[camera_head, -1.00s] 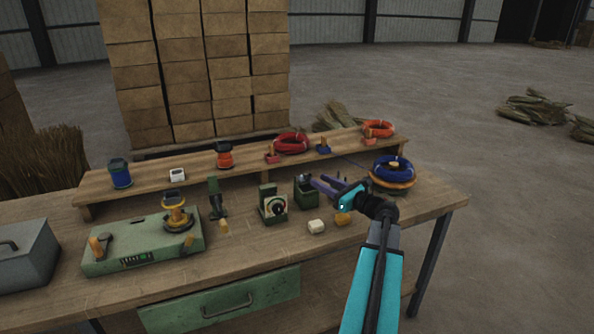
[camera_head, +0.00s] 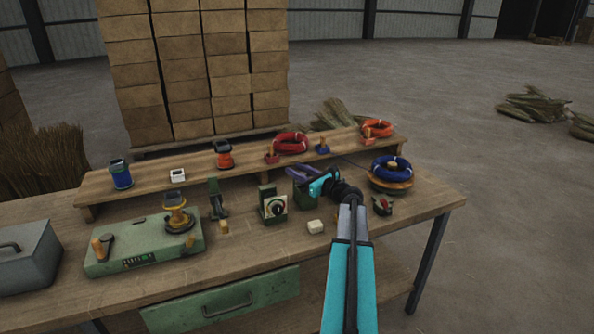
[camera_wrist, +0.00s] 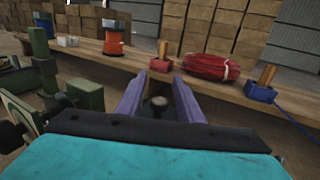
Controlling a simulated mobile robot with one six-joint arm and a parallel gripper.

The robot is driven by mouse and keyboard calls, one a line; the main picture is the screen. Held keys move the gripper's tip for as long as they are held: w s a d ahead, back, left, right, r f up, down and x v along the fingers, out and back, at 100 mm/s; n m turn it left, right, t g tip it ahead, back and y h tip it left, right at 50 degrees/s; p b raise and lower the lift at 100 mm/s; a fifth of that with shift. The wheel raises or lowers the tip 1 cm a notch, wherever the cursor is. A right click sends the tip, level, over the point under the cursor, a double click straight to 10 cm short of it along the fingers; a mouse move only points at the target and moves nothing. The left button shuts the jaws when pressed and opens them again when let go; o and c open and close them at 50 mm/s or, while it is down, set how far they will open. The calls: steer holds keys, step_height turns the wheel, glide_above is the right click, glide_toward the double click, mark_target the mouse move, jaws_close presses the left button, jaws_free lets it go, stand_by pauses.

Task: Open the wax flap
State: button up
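A small dark green box (camera_head: 305,199) stands on the bench, partly hidden by my gripper (camera_head: 300,174). I cannot make out a flap on it in the head view. In the wrist view my gripper (camera_wrist: 160,85) has its two purple fingers apart. A dark round knob (camera_wrist: 158,103) shows in the gap between them. Whether the fingers touch it, and whether it belongs to the flap, I cannot tell. A pale cream block (camera_head: 315,226) lies on the bench in front of the box.
Behind is a raised shelf (camera_head: 197,170) with a red coil (camera_head: 291,142) and an orange spool (camera_head: 224,155). A blue coil (camera_head: 390,166) sits to the right. The bench's front right is mostly clear.

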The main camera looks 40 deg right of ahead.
steer(key=shift+w, duration=0.1)
steer(key=shift+c, duration=0.2)
jaws_close()
steer(key=shift+r+g+p, duration=0.15)
steer(key=shift+g+p, duration=0.15)
steer(key=shift+p, duration=0.45)
steer(key=shift+w+g+p, duration=0.15)
steer(key=shift+g+p, duration=0.25)
steer(key=shift+p, duration=0.7)
steer(key=f+m+g+y+p, duration=0.1)
steer(key=g+p, duration=0.3)
steer(key=p, duration=0.2)
steer(key=w+f+m+g+y+p, duration=0.1)
steer(key=g+p, duration=0.3)
steer(key=p, duration=0.3)
steer(key=d+f+m+g+y+p, duration=0.1)
steer(key=m+g+p, duration=0.1)
steer(key=g+p, duration=0.2)
steer(key=shift+w+g+p, duration=0.35)
steer(key=shift+g+p, duration=0.05)
steer(key=shift+p, duration=1.25)
steer(key=shift+s+f+g+y, duration=0.1)
steer(key=shift+f+g+y, duration=0.1)
steer(key=shift+g+y, duration=0.3)
steer(key=shift+a, duration=0.1)
